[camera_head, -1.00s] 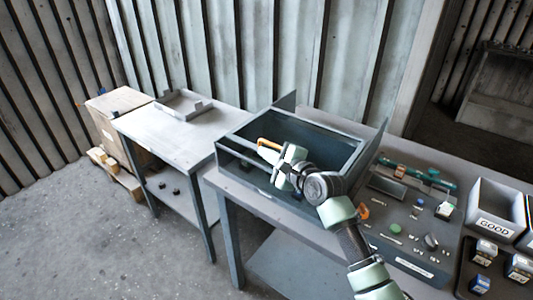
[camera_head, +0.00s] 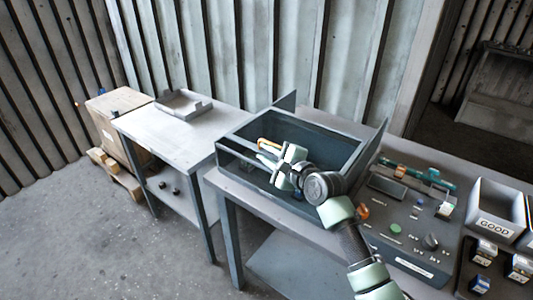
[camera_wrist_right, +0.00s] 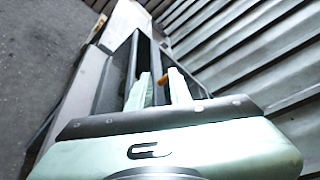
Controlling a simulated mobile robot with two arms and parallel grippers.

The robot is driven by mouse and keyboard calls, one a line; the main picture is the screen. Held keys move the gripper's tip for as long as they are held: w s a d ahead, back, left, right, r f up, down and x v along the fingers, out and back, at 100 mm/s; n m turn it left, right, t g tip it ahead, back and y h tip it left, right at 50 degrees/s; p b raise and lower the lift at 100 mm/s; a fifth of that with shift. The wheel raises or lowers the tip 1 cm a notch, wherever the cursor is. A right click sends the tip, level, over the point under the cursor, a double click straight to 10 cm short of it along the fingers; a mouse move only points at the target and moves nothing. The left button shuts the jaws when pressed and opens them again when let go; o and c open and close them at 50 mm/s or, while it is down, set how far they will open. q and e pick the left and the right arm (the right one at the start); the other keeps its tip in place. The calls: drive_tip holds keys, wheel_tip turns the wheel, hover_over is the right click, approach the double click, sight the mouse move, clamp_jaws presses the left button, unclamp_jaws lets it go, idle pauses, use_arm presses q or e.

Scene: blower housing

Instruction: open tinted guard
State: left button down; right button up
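The tinted guard (camera_head: 312,138) is a dark, see-through box-like cover in a grey frame on the workbench, between two upright side plates. I cannot tell from these views how far it is open. My right gripper (camera_head: 266,160) is over the guard, close to the handle. In the right wrist view its two pale fingers (camera_wrist_right: 159,89) stand apart, with the orange bar seen between and just beyond their tips. No contact is visible. My left gripper is not in view.
Right of the guard is a control panel (camera_head: 410,235) with a green button and dark knob. A grey bin marked GOOD (camera_head: 493,225) stands further right.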

drive_tip(key=v, duration=0.7)
drive_tip(key=shift+s+d+b, duration=0.25)
drive_tip(key=shift+s+b, duration=0.05)
drive_tip(key=shift+b, duration=0.1)
